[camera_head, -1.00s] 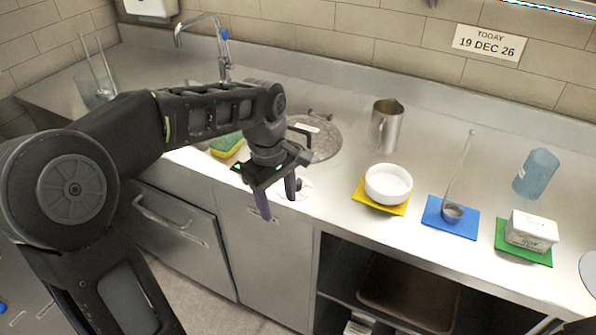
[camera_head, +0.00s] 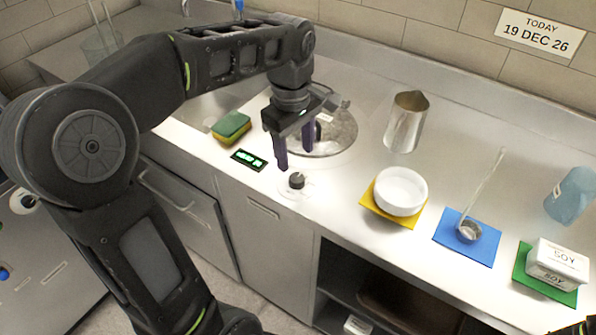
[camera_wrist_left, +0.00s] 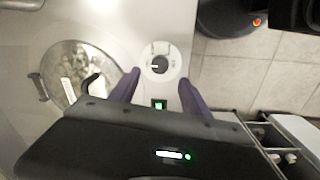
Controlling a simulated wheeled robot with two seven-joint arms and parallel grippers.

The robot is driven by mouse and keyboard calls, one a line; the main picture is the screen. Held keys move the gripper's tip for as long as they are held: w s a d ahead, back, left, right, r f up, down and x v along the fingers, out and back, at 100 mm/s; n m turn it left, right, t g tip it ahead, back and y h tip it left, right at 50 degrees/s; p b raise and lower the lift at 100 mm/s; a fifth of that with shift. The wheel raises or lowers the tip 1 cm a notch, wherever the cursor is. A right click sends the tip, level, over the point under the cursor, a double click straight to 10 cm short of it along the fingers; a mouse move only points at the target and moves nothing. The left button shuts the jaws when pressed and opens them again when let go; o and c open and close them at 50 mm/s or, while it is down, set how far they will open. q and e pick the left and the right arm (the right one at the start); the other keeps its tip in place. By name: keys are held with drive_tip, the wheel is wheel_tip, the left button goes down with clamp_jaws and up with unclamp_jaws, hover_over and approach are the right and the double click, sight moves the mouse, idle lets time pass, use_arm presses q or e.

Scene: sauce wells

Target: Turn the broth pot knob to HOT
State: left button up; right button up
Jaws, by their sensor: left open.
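The broth pot knob (camera_head: 296,181) is a small black knob on a round white dial plate, set in the counter near its front edge. It also shows in the left wrist view (camera_wrist_left: 158,65), with a white pointer line toward the picture's left; the dial marks are too small to read. The broth pot (camera_head: 330,131) is sunk in the counter behind it, under a round metal lid. My left gripper (camera_head: 294,160) is open above the counter, its purple fingers pointing down, just behind and above the knob. In the left wrist view the knob lies beyond the fingertips, between their lines. Nothing is held.
A small green display (camera_head: 248,160) and a green and yellow sponge (camera_head: 231,126) lie left of the knob.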

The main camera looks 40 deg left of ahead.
sight(297, 178)
use_arm(q)
wheel_tip(297, 178, down, 8)
drive_tip(key=shift+w+r, duration=0.1)
drive_tip(key=shift+w, duration=0.05)
idle(0.3)
clamp_jaws()
idle(0.5)
